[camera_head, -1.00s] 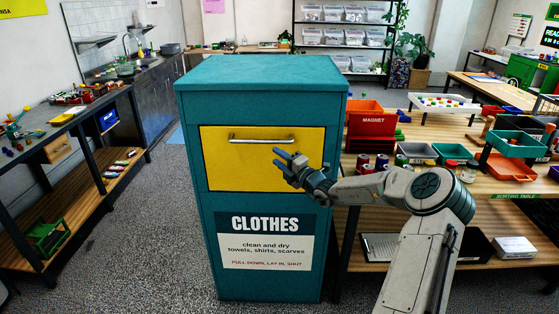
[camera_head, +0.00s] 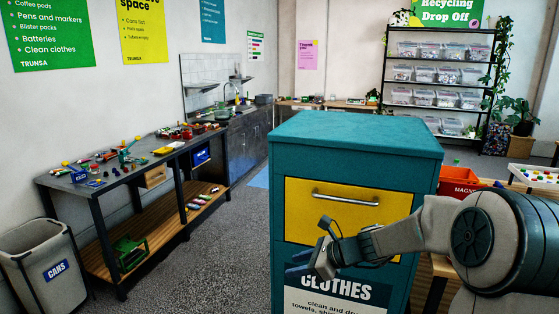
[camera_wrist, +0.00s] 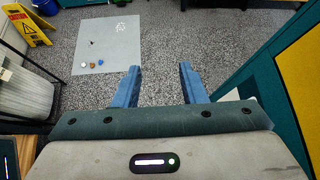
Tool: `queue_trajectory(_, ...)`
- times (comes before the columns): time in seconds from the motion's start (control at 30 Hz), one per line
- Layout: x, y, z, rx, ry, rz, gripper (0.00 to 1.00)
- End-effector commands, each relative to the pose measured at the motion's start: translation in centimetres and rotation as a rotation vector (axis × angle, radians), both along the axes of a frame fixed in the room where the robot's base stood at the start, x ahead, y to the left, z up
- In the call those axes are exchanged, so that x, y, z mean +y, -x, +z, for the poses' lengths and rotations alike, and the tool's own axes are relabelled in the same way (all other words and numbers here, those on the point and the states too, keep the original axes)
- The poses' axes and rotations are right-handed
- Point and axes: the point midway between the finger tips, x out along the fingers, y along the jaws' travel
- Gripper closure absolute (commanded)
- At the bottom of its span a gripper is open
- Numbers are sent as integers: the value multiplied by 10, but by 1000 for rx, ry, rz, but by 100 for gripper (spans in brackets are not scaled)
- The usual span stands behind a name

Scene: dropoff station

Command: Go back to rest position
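My gripper (camera_head: 305,262) is in front of the teal clothes bin (camera_head: 355,140), left of the middle of its front and below the handle. In the wrist view my gripper (camera_wrist: 160,82) shows two blue fingers spread apart with nothing between them, over the speckled floor. The bin's yellow flap (camera_head: 300,222) is shut, with a metal handle (camera_head: 345,199) across its top. The bin's teal and yellow side also shows at the right of the wrist view (camera_wrist: 265,85). My arm hides part of the flap and the label.
A grey cans bin (camera_head: 45,262) stands at the lower left, beside a long workbench (camera_head: 125,172) with small items. The wrist view shows a pale floor mat (camera_wrist: 108,45) with small objects and a yellow floor sign (camera_wrist: 27,25). Open floor lies between workbench and clothes bin.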

Motion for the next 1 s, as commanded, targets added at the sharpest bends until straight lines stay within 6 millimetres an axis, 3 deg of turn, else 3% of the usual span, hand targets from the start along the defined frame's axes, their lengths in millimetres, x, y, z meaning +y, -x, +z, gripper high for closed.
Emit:
queue_trajectory(0.1, 6, 43, 3, -131, 222, 206, 62)
queue_trajectory(0.27, -2, 97, 8, -293, 492, 489, 62)
queue_trajectory(0.6, -48, 203, 27, -585, 962, 1094, 62)
queue_trajectory(0.8, -80, 250, 35, -705, 1149, 1405, 62)
queue_trajectory(1.0, -97, 271, 36, -759, 1235, 1568, 62)
